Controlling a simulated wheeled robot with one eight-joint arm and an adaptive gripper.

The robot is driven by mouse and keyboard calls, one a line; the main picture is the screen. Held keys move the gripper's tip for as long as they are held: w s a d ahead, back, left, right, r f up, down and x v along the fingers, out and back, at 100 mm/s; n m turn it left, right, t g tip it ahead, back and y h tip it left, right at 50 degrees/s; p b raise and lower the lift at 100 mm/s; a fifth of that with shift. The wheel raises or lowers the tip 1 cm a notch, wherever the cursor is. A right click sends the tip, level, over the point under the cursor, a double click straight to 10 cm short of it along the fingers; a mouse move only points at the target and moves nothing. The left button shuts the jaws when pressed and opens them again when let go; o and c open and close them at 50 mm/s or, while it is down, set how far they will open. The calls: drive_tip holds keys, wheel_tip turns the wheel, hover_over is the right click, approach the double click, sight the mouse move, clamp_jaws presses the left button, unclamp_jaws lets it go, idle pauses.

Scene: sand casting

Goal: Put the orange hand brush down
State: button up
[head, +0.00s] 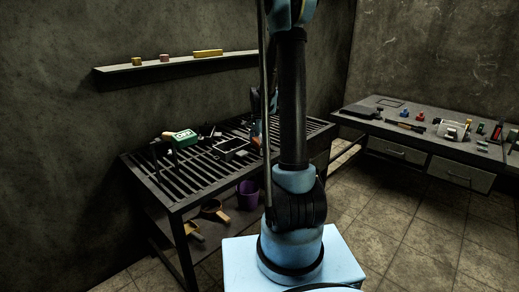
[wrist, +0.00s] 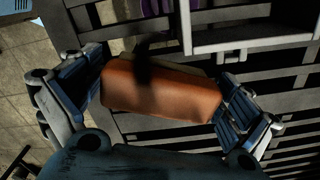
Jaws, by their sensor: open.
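The orange hand brush (wrist: 170,92) lies between the two fingers of my gripper (wrist: 163,80) in the wrist view, its long side running across from finger to finger. The fingers are open, one beyond each end of the brush. The brush is over the dark slatted table top (wrist: 140,124); I cannot tell whether it rests on the slats.
The slatted table (head: 168,181) also holds a green and white "OFF" box (head: 185,138) and a dark open frame (head: 231,148). A purple bucket (head: 247,195) stands on its lower shelf. A second table (head: 405,141) with several tools stands at the right. A wall shelf (head: 175,70) hangs behind.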

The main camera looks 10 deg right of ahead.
drive_tip(key=shift+r, duration=0.1)
wheel_tip(320, 180, up, 12)
drive_tip(key=shift+f, duration=0.1)
drive_tip(key=shift+s+r, duration=0.3)
drive_tip(key=shift+r, duration=0.1)
drive_tip(key=s+f+n+t, duration=0.2)
drive_tip(key=s+n, duration=0.9)
drive_tip(key=s, duration=1.6)
drive_tip(key=s+f+n, duration=0.4)
drive_tip(key=s+f, duration=0.2)
drive_tip(key=s, duration=0.1)
drive_tip(key=shift+s+n, duration=0.15)
drive_tip(key=shift+n, duration=0.15)
drive_tip(key=shift+a+f, duration=0.1)
